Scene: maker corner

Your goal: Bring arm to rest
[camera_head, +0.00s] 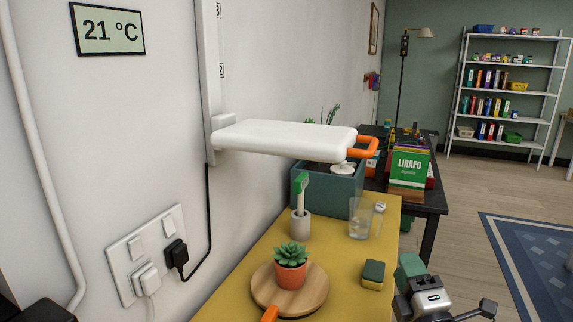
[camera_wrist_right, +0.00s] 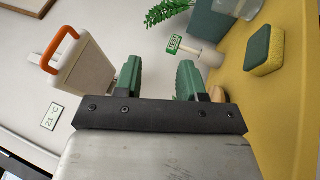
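A white padded arm (camera_head: 290,137) reaches out level from a white vertical rail on the wall, above the yellow table. An orange loop handle (camera_head: 366,147) is at its free end. The arm (camera_wrist_right: 80,75) and its orange handle (camera_wrist_right: 62,50) also show at the left of the right wrist view. My right gripper (camera_wrist_right: 158,75) is open, its two green fingers apart with nothing between them. In the head view it is at the lower right, below and apart from the handle, with a green finger (camera_head: 409,268) showing.
On the yellow table (camera_head: 240,295) stand a succulent pot (camera_head: 291,275) on a wooden board, a small holder (camera_head: 300,227) with a green tag, a glass (camera_head: 360,219), a sponge (camera_head: 373,274) and a teal planter (camera_head: 335,192). Wall sockets (camera_head: 146,255) hold plugs. Floor at right is open.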

